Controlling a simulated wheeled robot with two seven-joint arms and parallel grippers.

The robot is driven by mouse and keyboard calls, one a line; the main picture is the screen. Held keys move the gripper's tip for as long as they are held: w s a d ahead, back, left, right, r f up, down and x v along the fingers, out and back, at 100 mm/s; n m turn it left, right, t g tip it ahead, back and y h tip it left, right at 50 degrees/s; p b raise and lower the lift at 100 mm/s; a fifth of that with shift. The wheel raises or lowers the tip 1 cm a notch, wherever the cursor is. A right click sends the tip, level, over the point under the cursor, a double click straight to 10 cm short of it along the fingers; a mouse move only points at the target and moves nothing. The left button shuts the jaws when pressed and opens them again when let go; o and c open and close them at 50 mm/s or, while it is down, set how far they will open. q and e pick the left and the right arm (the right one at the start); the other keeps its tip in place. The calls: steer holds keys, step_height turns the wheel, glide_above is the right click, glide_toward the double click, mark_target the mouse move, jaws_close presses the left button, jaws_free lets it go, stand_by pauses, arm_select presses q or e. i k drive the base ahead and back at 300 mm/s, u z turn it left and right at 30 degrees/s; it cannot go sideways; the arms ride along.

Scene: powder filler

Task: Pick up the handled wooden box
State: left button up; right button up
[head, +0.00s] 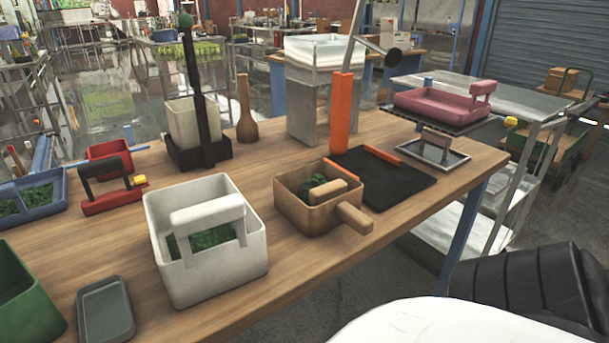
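The handled wooden box (298,211) stands on the wooden table (390,216), right of the white box. It is a brown open box with a thick handle (356,218) that sticks out toward the lower right. Dark green stuff and a wooden block or bar (326,192) show inside it. No gripper fingers are in view. A black ribbed arm part of mine fills the lower right corner, apart from the box.
A white handled box (165,268) stands close left of the wooden box. Behind it are an orange upright (341,112) and a black mat (400,187). A grey tray (105,309) and a green box (22,298) lie at the left front. The table is bare along its front right edge.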

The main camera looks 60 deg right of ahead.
mark_target(312, 222)
steer(key=k, duration=0.4)
steer(key=z, duration=0.85)
